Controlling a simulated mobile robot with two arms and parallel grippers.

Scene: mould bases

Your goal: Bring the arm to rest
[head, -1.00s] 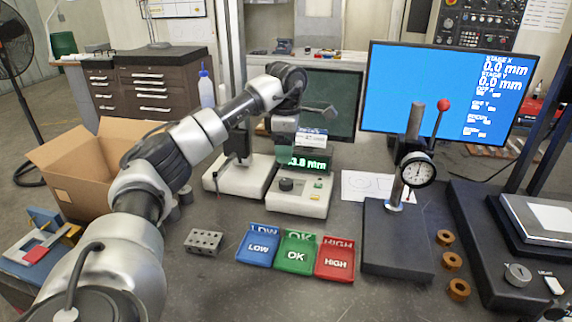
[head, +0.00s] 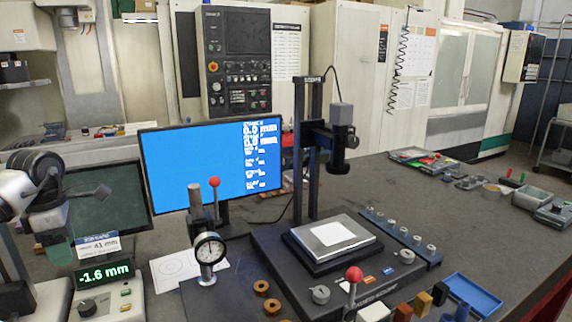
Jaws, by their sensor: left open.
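My left arm comes in at the left edge of the head view. Its gripper (head: 57,222) hangs down in front of the dark green panel (head: 105,200), above and left of the grey gauge readout box (head: 115,300), which shows -1.6 mm. The gripper is open, and I see nothing held in it. The fingertips are small and partly lost against the background. My right gripper is not in view.
A dial gauge stand (head: 208,250) with a red knob stands right of the readout. A blue-screen monitor (head: 190,165) is behind. A black optical stage (head: 330,245) with a column fills the middle. A blue tray (head: 470,295) lies front right.

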